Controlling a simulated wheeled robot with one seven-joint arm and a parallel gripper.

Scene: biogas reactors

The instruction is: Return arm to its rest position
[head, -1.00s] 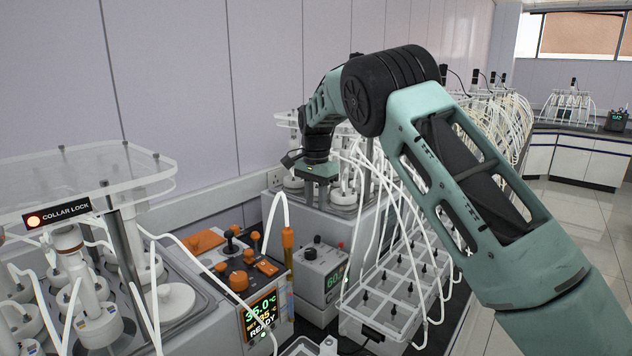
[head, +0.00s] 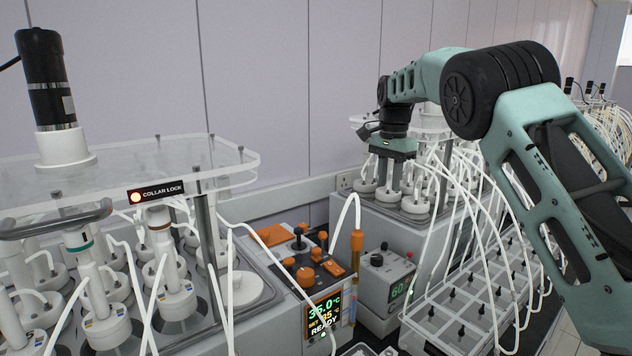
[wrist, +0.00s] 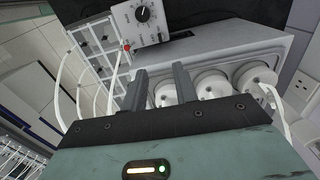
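My arm, pale green with black joints, reaches in from the right of the head view, bent at a raised elbow. My gripper (head: 389,178) points down over the far reactor unit (head: 372,230), above or among its white-capped vessels (head: 415,200); I cannot tell whether it touches them. In the wrist view my gripper (wrist: 160,82) has its two dark fingers apart. White lids (wrist: 211,84) show beyond them, and I see nothing held between them.
The near reactor unit (head: 262,300), with a clear shelf (head: 110,180) and a COLLAR LOCK sign (head: 157,192), fills the left. White tubes (head: 480,200) loop close to my arm.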

